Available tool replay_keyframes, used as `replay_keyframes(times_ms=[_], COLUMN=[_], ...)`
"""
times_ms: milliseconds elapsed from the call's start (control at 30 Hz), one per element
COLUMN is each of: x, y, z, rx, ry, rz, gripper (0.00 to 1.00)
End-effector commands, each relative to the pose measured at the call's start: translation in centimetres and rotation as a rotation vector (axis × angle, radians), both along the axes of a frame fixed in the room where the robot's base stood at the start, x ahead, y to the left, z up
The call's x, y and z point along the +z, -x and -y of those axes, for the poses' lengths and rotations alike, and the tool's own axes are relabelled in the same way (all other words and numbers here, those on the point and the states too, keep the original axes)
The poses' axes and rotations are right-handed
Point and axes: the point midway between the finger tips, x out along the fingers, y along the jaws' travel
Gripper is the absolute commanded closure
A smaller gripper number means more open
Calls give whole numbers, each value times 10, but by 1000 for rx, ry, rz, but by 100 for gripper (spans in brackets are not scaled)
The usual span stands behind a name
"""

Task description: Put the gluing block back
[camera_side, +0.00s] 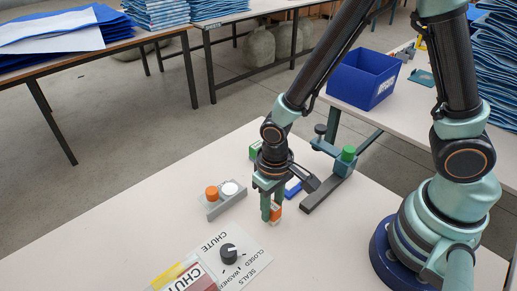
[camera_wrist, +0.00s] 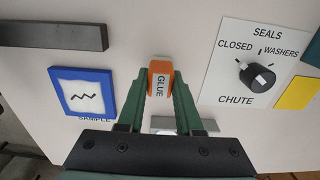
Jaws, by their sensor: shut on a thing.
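The gluing block is orange with a white label reading GLUE; it shows in the wrist view (camera_wrist: 161,72) between the fingertips and in the side view (camera_side: 277,210) at the lower end of my gripper. My gripper (camera_side: 271,208) has green fingers pointing down and is shut on the block. The fingers also show in the wrist view (camera_wrist: 161,88), one on each side of it. The block is low over the white table (camera_side: 330,235); I cannot tell whether it touches the surface.
A blue-framed SAMPLE square (camera_wrist: 82,95) lies left of the block in the wrist view. A dial panel (camera_wrist: 225,75) lies right.

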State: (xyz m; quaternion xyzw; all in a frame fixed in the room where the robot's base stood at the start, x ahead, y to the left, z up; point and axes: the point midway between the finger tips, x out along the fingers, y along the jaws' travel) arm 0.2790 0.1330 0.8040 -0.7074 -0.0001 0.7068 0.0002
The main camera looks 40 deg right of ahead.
Motion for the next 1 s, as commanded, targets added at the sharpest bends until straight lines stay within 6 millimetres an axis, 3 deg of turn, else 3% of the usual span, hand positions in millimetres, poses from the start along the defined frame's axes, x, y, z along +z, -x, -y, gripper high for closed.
replay_keyframes(times_ms=[67,100,167,633,1000], x=[-3,-2,-2,7,64], y=[0,0,0,-1,-2], z=[0,0,0,0,-1], rx=[0,0,0,0,0], ry=[1,1,0,-1,-3], rz=[-2,-1,-1,3,7], gripper=[100,54,36,36,36])
